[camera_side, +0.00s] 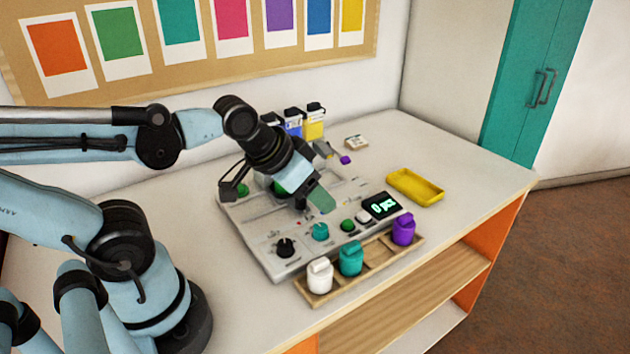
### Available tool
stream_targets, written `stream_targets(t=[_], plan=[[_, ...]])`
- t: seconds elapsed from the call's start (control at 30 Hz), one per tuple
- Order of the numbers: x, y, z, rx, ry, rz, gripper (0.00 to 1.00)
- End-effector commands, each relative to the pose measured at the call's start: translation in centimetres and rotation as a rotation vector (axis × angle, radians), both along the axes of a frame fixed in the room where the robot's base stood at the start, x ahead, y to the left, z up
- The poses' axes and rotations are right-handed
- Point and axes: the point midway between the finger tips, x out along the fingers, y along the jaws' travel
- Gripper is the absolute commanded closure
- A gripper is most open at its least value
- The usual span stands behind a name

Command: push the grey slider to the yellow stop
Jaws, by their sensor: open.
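The bead board (262,238) is a grey panel on the white table, with knobs, buttons and a small display (381,206) that reads "0 pcs". My gripper (312,205) is over the middle of the board, pointing down and to the right, and its jaws are open. I see nothing held in it. I cannot make out the grey slider or the yellow stop on the board; my wrist and gripper cover part of it. I cannot tell whether a fingertip touches the panel.
A wooden rack (378,262) at the board's front holds a white jar (320,276), a teal jar (351,258) and a purple jar (403,229). A yellow tray (428,197) lies to the right. The table's right end is clear.

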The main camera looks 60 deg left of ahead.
Motion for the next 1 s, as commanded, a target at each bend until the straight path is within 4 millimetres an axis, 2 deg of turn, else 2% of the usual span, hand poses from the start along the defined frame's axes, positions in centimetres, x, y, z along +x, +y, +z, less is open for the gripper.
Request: stream_targets(t=[0.27, 0.3, 0.4, 0.47, 0.8, 1.0], plan=[[0.0, 0.0, 0.0, 0.0, 0.0, 0.0, 0.43], [0.0, 0.0, 0.0, 0.0, 0.001, 0.0, 0.48], [0.1, 0.4, 0.1, -0.006, 0.016, 0.036, 0.48], [0.3, 1.1, 0.3, -0.019, 0.043, 0.099, 0.48], [1.1, 7.1, 1.6, -0.085, 0.204, 0.68, 0.48], [1.2, 8.2, 1.5, -0.089, 0.218, 0.787, 0.48]])
